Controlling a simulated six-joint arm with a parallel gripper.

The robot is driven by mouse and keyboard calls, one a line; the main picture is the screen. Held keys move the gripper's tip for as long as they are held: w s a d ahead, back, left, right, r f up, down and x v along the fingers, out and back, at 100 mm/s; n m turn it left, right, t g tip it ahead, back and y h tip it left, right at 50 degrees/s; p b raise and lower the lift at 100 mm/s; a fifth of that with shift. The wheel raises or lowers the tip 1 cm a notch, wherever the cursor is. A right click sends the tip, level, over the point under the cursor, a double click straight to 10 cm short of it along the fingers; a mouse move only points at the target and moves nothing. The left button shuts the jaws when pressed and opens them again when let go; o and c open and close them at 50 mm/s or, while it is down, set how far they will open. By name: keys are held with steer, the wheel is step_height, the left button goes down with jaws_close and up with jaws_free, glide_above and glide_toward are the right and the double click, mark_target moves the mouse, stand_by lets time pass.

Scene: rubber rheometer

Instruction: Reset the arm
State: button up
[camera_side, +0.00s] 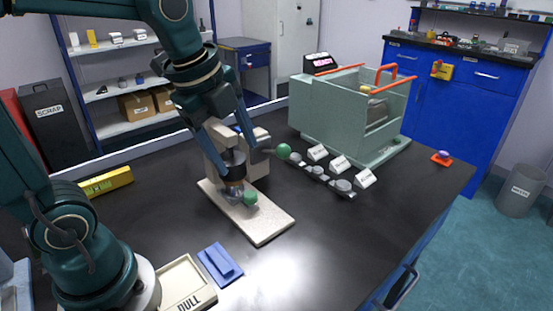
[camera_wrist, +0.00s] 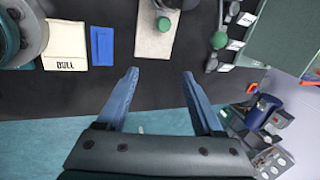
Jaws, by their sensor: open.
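My gripper (camera_side: 226,132) hangs above the beige bench press in the side view, its two blue fingers apart. In the wrist view the gripper (camera_wrist: 158,76) is open with nothing between the fingertips. Bare black table and the front end of the press's board show beyond them. The press (camera_side: 222,153) stands on a pale board (camera_side: 262,226) and has a green knob on a lever. In the side view my fingers partly hide the press's upper part. I cannot tell their exact height above it.
A pale green machine (camera_side: 316,108) with an orange handle stands at the back right. The front right table is clear.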

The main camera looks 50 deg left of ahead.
steer(key=s+d+f+n+t, duration=0.1)
steer(key=s+n, duration=0.7)
steer(key=n, duration=0.8)
steer(key=shift+s+d+f+n+t, duration=0.15)
steer(key=shift+d+f+n+t, duration=0.2)
steer(key=shift+d+f, duration=0.5)
